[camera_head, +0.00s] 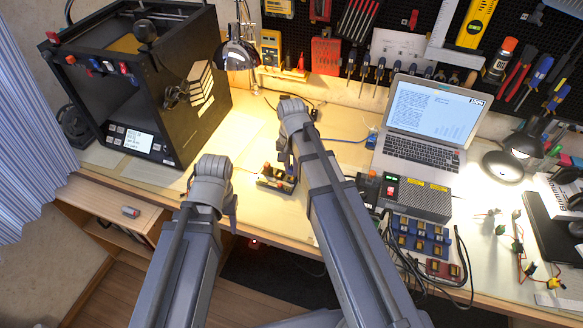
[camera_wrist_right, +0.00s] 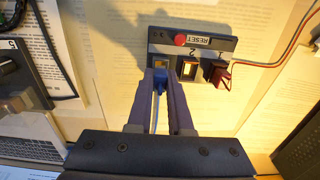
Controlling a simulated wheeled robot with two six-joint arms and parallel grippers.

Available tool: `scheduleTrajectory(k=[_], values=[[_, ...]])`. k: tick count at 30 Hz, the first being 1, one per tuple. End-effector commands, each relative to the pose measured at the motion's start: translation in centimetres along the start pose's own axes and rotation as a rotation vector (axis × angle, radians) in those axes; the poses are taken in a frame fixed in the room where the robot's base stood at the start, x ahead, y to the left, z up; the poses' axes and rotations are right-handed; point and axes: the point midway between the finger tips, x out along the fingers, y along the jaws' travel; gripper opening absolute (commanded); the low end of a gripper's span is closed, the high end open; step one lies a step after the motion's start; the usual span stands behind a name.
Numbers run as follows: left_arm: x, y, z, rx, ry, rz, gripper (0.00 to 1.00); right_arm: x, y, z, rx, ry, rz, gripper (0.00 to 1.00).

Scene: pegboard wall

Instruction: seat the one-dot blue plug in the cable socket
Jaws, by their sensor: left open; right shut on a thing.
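In the right wrist view a dark socket panel (camera_wrist_right: 192,47) has a red RESET button and a row of sockets. My right gripper (camera_wrist_right: 160,80) is shut on a blue plug (camera_wrist_right: 159,75) at the leftmost socket; its blue cable (camera_wrist_right: 156,112) trails back between the fingers. The plug's front meets the socket opening, but I cannot tell how deep it sits. Its dots are not readable. In the head view the socket panel (camera_head: 277,179) is partly hidden by my right gripper (camera_head: 286,160). My left gripper (camera_head: 231,208) is open, left of the panel near the table's front edge.
In the wrist view the middle socket (camera_wrist_right: 187,69) is empty and a red plug (camera_wrist_right: 217,74) fills the right one. In the head view the laptop (camera_head: 425,122), a grey-topped box (camera_head: 418,199) and blue racks (camera_head: 419,240) stand right; a printer-like black frame (camera_head: 187,125) stands left.

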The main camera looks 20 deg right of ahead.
Motion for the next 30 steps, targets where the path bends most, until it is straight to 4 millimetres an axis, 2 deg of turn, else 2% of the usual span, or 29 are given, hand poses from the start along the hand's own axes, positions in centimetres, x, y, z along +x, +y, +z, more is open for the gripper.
scheduleTrajectory(k=[17,18,26,30], values=[[1.4,0.1,-0.1,0.0,0.0,0.0,0.53,1.4,0.0,0.0,0.0,0.0,0.0,0.0],[1.3,0.1,-0.1,0.0,0.0,0.0,0.53,1.3,0.0,0.0,0.0,0.0,0.0,0.22],[1.3,0.1,-0.1,0.0,0.0,0.0,0.53,1.3,0.0,0.0,0.0,0.0,0.0,0.51],[1.3,0.1,-0.1,0.0,0.0,0.0,0.53,1.3,0.0,0.0,0.0,0.0,0.0,0.53]])
